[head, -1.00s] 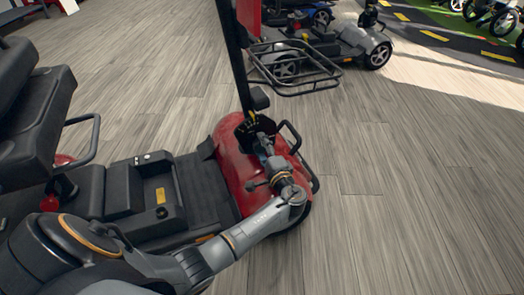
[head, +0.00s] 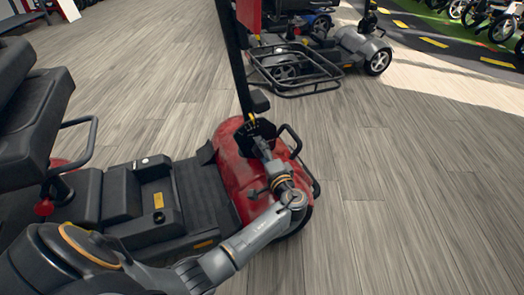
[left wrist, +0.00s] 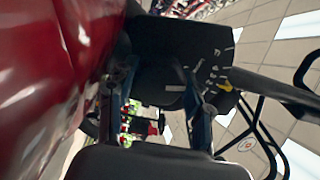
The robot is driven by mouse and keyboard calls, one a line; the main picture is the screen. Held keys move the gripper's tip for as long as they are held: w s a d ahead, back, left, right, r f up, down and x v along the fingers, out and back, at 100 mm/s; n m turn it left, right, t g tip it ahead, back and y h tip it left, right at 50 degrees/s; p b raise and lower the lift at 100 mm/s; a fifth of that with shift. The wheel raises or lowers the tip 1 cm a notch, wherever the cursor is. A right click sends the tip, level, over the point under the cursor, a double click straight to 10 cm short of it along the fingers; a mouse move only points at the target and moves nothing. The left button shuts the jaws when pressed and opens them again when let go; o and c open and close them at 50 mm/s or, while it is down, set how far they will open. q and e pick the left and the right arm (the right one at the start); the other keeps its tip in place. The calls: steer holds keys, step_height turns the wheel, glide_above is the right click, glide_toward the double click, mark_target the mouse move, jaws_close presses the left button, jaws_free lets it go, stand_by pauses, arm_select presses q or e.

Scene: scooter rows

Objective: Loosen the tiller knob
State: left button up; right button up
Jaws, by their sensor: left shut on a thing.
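A red mobility scooter (head: 229,180) stands in front of me, with a dark tiller post (head: 237,60) rising from its nose. My left gripper (head: 261,146) reaches down at the tiller's base, by a black slotted plate (head: 245,131). In the left wrist view, the two fingers (left wrist: 158,95) stand around something dark in front of the black plate (left wrist: 180,45), beside the red shroud (left wrist: 55,70). The gripper is shut on the tiller knob, which is mostly hidden by the fingers and shadow. My right gripper is not in view.
A black wire basket (head: 295,70) sticks out beyond the tiller. A grey scooter (head: 362,46) stands behind it. The scooter's black seat (head: 30,105) is at the left, with its armrest close to my arm. The floor to the right is clear.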

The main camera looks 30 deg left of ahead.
arm_select(q)
steer(key=o, duration=1.2)
steer(key=shift+c, duration=0.2)
steer(key=v, duration=1.2)
